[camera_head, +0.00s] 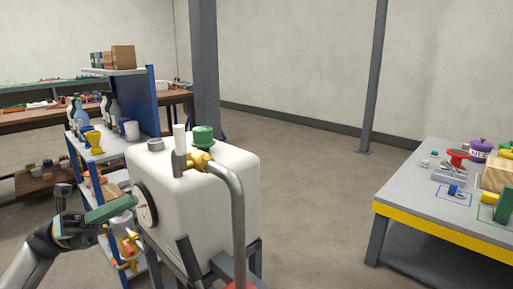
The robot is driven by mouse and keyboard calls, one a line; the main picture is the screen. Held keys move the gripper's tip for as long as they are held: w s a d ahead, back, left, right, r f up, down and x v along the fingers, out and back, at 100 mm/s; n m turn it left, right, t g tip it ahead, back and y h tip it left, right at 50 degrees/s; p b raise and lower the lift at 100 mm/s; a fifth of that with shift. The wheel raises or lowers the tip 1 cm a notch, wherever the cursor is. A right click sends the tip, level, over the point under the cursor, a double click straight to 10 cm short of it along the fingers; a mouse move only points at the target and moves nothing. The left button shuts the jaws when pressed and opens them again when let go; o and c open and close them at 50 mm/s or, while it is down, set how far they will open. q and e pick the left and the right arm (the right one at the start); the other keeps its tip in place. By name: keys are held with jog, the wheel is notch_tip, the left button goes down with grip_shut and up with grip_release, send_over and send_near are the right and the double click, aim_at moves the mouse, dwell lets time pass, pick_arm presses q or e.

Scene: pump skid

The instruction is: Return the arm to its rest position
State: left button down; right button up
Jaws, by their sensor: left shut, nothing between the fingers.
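My left arm (35,262) comes in from the lower left. My left gripper (82,224) is shut and empty, beside the left face of the white tank (222,172). A green bar-shaped handle (112,208) lies close to the gripper, in front of the tank's round gauge (145,205). I cannot tell whether the gripper touches the handle. Brass fittings (130,245) with a red part show just below the handle. My right gripper is not in view.
The tank carries a green cap (203,135) and a grey bent pipe (238,210). A blue shelf rack (150,100) stands close behind on the left. A grey workbench with a yellow edge (440,232) stands at right. Open floor (320,180) lies between.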

pick_arm(q)
jog(key=s+d+f+n+t+y, duration=0.2)
jog(key=d+f+n+t, duration=0.7)
jog(key=n+t, duration=0.75)
jog(key=s+f+n+g+y+p, duration=0.4)
jog(key=s+f+n+y+p, duration=0.4)
jog(key=n+p, duration=0.3)
jog(key=s+f+n+g+y+p, duration=0.4)
jog(key=s+f+n+y+p, duration=0.3)
jog(key=n, duration=0.9)
notch_tip(320, 180, down, 2)
jog(key=y+p, duration=0.4)
jog(key=p, duration=0.1)
jog(key=shift+s+a+f, duration=0.2)
jog(key=shift+s, duration=0.15)
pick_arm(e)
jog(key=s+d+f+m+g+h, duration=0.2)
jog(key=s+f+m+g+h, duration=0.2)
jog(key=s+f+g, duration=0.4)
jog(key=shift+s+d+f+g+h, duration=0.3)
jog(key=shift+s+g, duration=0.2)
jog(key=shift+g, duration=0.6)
